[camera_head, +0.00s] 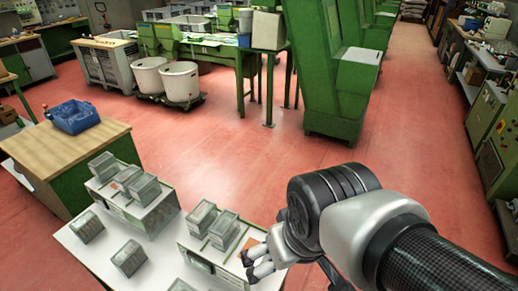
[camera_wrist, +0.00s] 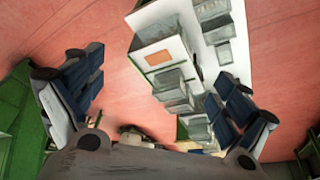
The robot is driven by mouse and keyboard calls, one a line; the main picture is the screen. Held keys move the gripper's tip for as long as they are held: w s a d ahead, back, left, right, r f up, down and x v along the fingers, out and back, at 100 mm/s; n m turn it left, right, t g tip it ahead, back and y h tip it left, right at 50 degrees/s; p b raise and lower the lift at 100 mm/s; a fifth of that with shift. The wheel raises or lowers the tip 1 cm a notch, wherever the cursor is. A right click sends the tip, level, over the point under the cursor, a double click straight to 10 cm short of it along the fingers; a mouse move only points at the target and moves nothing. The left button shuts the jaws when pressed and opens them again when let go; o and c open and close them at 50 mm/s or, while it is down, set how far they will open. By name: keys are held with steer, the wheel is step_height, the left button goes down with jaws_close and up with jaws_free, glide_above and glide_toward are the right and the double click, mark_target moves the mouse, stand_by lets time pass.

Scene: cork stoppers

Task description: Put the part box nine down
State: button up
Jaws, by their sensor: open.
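Several grey, clear-sided part boxes stand on a white table (camera_head: 80,246) in the head view. None shows a readable number, so I cannot tell which is box nine. Two boxes (camera_head: 201,217) (camera_head: 223,231) stand on the right-hand raised stand (camera_head: 207,259), beside a bare orange square (camera_head: 248,245). My gripper (camera_head: 258,264) is close to that square. In the wrist view my gripper (camera_wrist: 155,98) is open, with nothing between its fingers. The orange square (camera_wrist: 158,57) and a row of boxes (camera_wrist: 173,88) show beyond the fingers.
A wooden-topped cabinet (camera_head: 50,150) with a blue bin (camera_head: 73,117) is behind at left.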

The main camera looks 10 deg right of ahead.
steer(key=shift+m+t, duration=0.4)
steer(key=shift+m, duration=0.5)
steer(key=s+d, duration=0.1)
steer(key=s+d+r, duration=0.1)
steer(key=s+r, duration=0.1)
steer(key=s, duration=0.1)
steer(key=shift+d, duration=0.4)
